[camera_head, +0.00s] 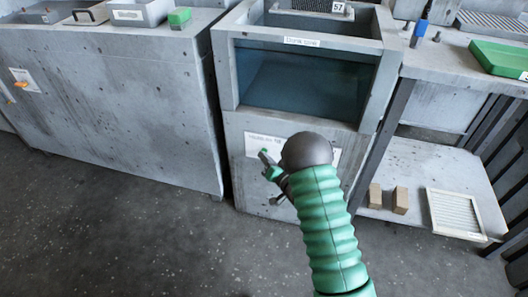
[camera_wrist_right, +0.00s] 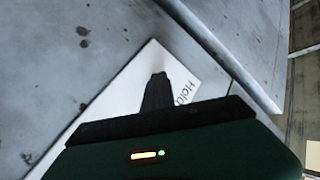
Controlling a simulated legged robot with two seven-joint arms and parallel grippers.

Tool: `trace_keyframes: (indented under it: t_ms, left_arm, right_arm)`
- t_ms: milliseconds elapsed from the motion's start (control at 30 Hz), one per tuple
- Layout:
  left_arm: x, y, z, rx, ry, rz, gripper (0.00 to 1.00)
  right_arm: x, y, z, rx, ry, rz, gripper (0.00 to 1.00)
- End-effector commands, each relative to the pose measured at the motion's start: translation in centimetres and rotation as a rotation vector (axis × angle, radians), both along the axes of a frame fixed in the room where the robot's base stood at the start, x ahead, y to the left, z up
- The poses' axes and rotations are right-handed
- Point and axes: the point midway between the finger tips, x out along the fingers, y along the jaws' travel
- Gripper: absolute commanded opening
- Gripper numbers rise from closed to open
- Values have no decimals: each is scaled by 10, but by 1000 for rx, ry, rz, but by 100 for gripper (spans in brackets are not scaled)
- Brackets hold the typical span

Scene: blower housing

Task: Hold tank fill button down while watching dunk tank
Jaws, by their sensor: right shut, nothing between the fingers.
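The dunk tank (camera_head: 303,85) is a grey, window-fronted box of bluish water in the middle of the head view, with a label on its upper rim. A white label (camera_head: 258,146) is on the grey panel below the window, partly hidden by my right arm. My right gripper (camera_head: 266,158) is shut and empty in front of this label. In the right wrist view, the shut fingertips (camera_wrist_right: 158,80) lie over the white label (camera_wrist_right: 120,88), where "Hold" can be read. I cannot make out the fill button, nor tell whether the fingertips touch anything. My left gripper is not in view.
A grey cabinet (camera_head: 110,105) stands left, with a green block (camera_head: 180,17) on top. At right, a bench carries a green tray (camera_head: 502,58) and a blue item (camera_head: 419,32). Brown blocks (camera_head: 400,200) and a framed filter (camera_head: 455,214) lie on its lower shelf. Foreground floor is clear.

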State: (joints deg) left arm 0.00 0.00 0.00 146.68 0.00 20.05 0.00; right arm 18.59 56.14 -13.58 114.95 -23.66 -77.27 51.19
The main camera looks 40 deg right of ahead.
Motion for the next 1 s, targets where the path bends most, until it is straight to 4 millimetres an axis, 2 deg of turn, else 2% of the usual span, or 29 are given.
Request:
trace_keyframes:
  t_ms: [233,567,1000]
  left_arm:
    - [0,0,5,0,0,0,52]
    - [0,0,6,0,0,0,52]
    - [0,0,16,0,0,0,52]
  right_arm:
    - [-8,9,1,1,1,-1,0]
    - [-10,12,0,1,1,0,0]
    - [-37,44,0,1,2,1,0]
